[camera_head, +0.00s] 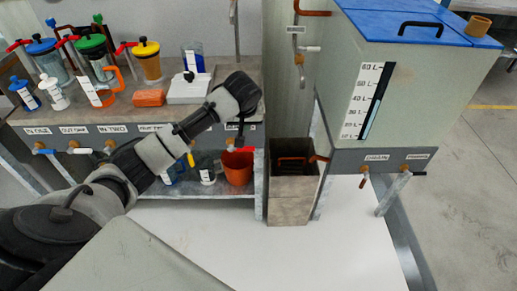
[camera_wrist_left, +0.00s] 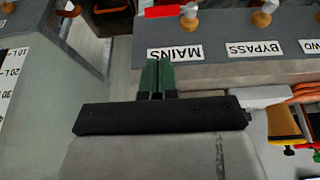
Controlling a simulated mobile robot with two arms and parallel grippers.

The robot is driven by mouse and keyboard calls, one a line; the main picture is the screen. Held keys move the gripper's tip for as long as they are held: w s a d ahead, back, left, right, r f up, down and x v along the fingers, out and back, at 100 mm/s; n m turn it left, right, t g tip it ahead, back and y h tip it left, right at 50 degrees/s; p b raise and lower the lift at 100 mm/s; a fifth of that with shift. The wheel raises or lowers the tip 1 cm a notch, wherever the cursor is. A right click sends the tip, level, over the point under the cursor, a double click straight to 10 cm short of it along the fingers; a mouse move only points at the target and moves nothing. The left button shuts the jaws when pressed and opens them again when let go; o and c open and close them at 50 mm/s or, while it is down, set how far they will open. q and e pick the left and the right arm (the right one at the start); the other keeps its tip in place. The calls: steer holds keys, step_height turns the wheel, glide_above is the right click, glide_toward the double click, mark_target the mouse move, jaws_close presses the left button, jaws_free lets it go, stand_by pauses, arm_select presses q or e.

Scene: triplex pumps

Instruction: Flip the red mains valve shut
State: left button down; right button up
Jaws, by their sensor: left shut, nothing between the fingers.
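The red mains valve handle (camera_head: 246,149) sits under the bench's front edge, beside its white label. It lies crosswise, parallel to the edge. In the left wrist view, which is upside down, the red handle (camera_wrist_left: 162,12) reaches left from a whitish hub, just above the MAINS label (camera_wrist_left: 174,52). My left gripper (camera_head: 240,134) is in front of the panel near that label, just above the handle in the head view. Its green fingertips (camera_wrist_left: 157,74) are together and empty, close to the label and apart from the handle. The right gripper is not in view.
The BYPASS label (camera_wrist_left: 253,48) and valve are beside mains. A grey tank (camera_head: 400,85) with a blue lid stands to the right, with an open box-shaped drain (camera_head: 289,205) beside it. A lower shelf holds an orange-red pot (camera_head: 238,170). Pumps and jars crowd the bench top.

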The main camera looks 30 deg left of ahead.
mark_target(247, 148)
arm_select(q)
steer(key=shift+w+a+f, duration=0.1)
steer(key=shift+f, duration=0.05)
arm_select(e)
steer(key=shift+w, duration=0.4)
arm_select(q)
steer(key=x, duration=0.4)
steer(key=b+x, duration=0.1)
steer(key=x, duration=0.4)
steer(key=b+x, duration=0.1)
steer(key=x, duration=0.3)
steer(key=shift+f, duration=0.5)
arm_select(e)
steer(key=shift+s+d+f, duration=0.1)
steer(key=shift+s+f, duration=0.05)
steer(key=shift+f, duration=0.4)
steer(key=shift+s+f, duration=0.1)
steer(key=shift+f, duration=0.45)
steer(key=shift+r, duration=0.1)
